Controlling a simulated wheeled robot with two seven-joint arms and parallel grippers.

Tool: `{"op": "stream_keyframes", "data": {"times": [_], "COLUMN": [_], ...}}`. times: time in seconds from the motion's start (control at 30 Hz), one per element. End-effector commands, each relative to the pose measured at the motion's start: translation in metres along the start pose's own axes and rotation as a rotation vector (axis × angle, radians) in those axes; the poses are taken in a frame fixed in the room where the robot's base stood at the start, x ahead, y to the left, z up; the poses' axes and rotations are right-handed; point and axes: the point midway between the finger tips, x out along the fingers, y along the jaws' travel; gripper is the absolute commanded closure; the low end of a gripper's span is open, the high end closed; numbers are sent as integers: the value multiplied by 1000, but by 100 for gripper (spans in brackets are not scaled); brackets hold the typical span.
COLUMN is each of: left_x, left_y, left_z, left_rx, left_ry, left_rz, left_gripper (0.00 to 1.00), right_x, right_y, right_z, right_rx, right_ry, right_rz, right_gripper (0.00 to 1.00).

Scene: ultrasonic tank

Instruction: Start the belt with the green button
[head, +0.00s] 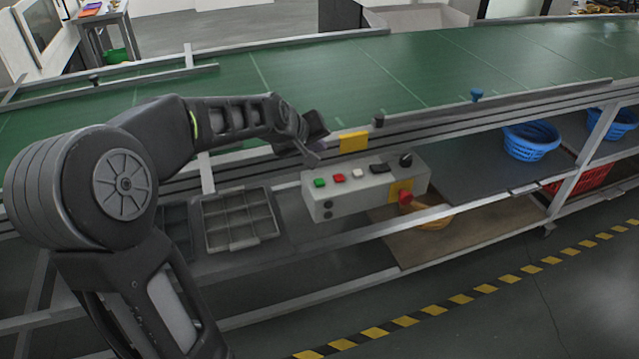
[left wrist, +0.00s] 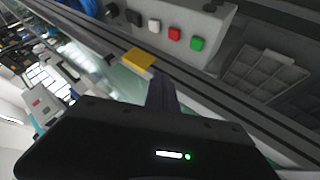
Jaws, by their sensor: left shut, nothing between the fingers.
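The green button (head: 319,182) is at the left end of the top of a grey control box (head: 350,206), fixed below the front edge of the belt (head: 330,75). A red button (head: 339,178) sits just right of it. The green button also shows in the left wrist view (left wrist: 197,43), at the right of the row. My left gripper (head: 316,156) is shut and empty. It is above and behind the green button, close to the belt's edge, apart from the button. In the left wrist view its fingers (left wrist: 161,84) point toward the belt rail. My right gripper is not seen.
Right of the red button are a white button (head: 357,173), black switches and a red emergency stop (head: 405,197) on yellow. A yellow plate (head: 353,142) is on the rail. A grey divided tray (head: 240,243) and blue baskets (head: 531,143) are on the lower shelf.

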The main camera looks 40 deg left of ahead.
Motion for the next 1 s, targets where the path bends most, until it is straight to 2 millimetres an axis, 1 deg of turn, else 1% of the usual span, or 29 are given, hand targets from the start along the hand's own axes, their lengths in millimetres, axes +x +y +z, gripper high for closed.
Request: {"op": "stream_keyframes", "data": {"times": [0.03, 0.3, 0.5, 0.67, 1.0], "left_x": [8, 33, 47, 52, 52], "left_y": [-6, -24, -34, -38, -38], "left_z": [6, 24, 35, 38, 38], "left_rx": [0, 1, 1, 0, 0], "left_ry": [-1, -1, -1, -1, 0], "left_rz": [-1, -1, 0, 0, 0], "left_gripper": [100, 100, 100, 100, 100], "right_x": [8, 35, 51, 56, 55], "right_y": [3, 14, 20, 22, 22], "right_z": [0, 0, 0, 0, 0], "right_rx": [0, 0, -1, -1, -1], "right_ry": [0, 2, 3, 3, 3], "right_rz": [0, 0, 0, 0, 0], "right_gripper": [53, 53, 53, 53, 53]}}
